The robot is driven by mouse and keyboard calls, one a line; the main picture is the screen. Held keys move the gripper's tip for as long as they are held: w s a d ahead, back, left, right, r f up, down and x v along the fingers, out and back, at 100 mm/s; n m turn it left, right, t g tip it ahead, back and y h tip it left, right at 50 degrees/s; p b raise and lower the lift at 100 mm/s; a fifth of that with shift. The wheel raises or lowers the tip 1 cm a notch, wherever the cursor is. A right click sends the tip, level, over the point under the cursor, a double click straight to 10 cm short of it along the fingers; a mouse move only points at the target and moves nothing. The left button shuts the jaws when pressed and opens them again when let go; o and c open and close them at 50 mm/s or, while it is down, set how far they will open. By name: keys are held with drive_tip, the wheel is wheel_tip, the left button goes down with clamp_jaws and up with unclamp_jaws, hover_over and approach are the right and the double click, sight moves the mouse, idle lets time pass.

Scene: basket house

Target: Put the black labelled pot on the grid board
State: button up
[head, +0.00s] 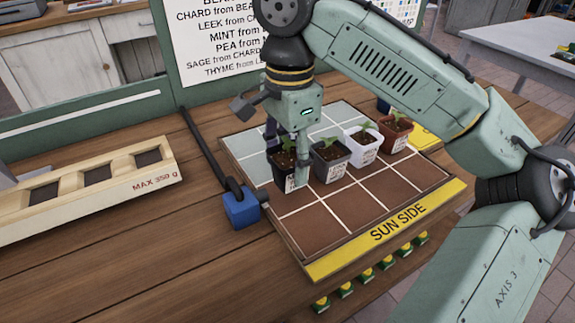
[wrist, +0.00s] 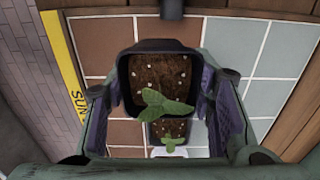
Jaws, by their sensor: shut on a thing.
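The black labelled pot (head: 283,175), with dark soil and a green seedling, is at the left side of the grid board (head: 330,215). My gripper (head: 289,150) is shut on it from above. In the wrist view the black pot (wrist: 160,90) sits between my two purple-padded fingers (wrist: 165,105), over the board's tiles. I cannot tell whether its base touches the board. A grey pot (head: 330,160), a white pot (head: 362,146) and a brown-red pot (head: 395,131) stand in a row on the board, to the right of the black pot.
The "SUN SIDE" strip (head: 390,229) marks the board's front edge. A blue block (head: 241,209) on a dark bar stands close by the left corner. A wooden tray marked "MAX 350 g" (head: 90,195) lies at left. A planting sign (head: 215,45) stands behind. The board's front tiles are free.

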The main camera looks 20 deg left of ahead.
sight(287, 149)
drive_tip(key=shift+w+a, duration=0.2)
drive_tip(key=shift+w, duration=0.05)
drive_tip(key=shift+w+a+f, duration=0.1)
drive_tip(key=shift+w+f, duration=0.05)
drive_tip(key=shift+f, duration=0.8)
drive_tip(key=shift+w+a+f, duration=0.1)
drive_tip(key=shift+w+f, duration=0.05)
drive_tip(key=shift+f, duration=0.75)
drive_tip(key=shift+f, duration=0.15)
drive_tip(key=o, duration=1.2)
wheel_tip(287, 149, up, 12)
drive_tip(key=shift+r+p, duration=0.2)
drive_tip(key=shift+p, duration=0.4)
